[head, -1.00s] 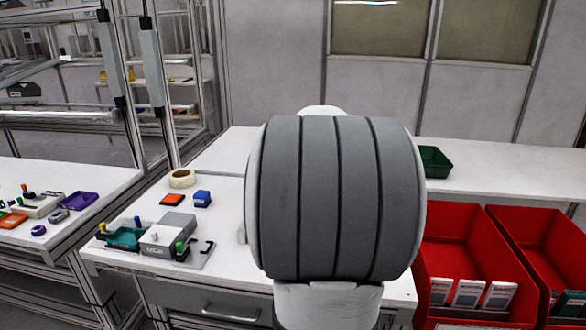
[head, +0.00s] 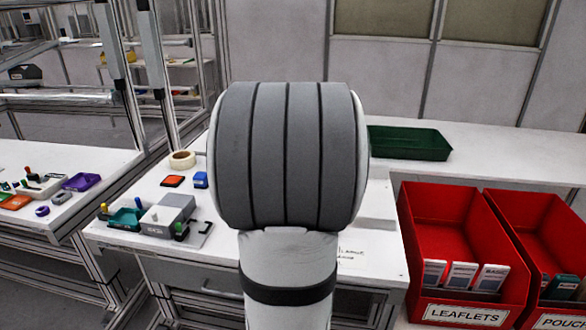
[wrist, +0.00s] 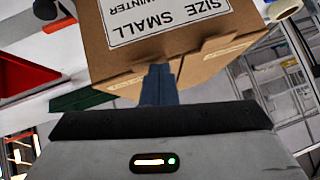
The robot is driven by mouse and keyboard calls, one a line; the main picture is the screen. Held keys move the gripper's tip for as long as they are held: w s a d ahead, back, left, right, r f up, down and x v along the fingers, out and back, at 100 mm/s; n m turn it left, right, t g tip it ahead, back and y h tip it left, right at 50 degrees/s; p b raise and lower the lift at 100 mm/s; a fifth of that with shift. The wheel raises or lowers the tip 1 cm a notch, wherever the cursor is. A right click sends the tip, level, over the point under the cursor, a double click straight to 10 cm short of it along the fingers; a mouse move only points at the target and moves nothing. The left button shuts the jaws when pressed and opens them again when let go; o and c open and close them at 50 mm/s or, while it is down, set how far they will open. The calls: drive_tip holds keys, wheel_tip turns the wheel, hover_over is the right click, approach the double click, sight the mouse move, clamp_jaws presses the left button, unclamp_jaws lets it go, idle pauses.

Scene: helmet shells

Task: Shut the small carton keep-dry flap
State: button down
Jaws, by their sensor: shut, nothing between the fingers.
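The brown carton (wrist: 185,45) fills the top of the wrist view. Its white label, upside down there, reads SIZE SMALL and WINTER. Along its lower edge are cardboard flap edges with small pale labels that I cannot read, so I cannot tell which is the keep-dry flap or how far it stands open. My gripper (wrist: 158,72) is shut and empty, its dark fingers overlapping the carton's lower edge in the picture; contact is unclear. In the head view my own arm hides the carton and the gripper.
Red bins (head: 455,235) stand at the right. A grey device (head: 168,215), a tape roll (head: 182,160) and a blue block (head: 200,180) lie left of my arm.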

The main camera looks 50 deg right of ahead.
idle(0.4)
drive_tip(key=s+a+r+p, duration=0.1)
drive_tip(key=a+r+p, duration=0.1)
drive_tip(key=r, duration=0.4)
drive_tip(key=s+a+r+p, duration=0.2)
drive_tip(key=a+r, duration=0.2)
drive_tip(key=r, duration=0.2)
drive_tip(key=shift+s+r, duration=0.2)
drive_tip(key=w+a+f+n+g+y+p, duration=0.1)
drive_tip(key=a+f+n+y, duration=0.15)
drive_tip(key=a, duration=0.85)
drive_tip(key=w+a+f+n+y, duration=0.15)
drive_tip(key=a+f+n, duration=0.25)
drive_tip(key=a, duration=0.7)
drive_tip(key=s+a+f+n+g+y, duration=0.1)
drive_tip(key=s+a+f+n, duration=0.2)
drive_tip(key=s+a, duration=0.2)
drive_tip(key=s+a+f+n+g+y+p, duration=0.1)
drive_tip(key=s+a+f+n+g, duration=0.1)
drive_tip(key=s+a, duration=0.3)
drive_tip(key=a+n, duration=0.1)
drive_tip(key=a, duration=0.2)
drive_tip(key=shift+s+a+f+y, duration=0.25)
drive_tip(key=shift+s+f+y, duration=0.05)
drive_tip(key=shift+s+f, duration=0.1)
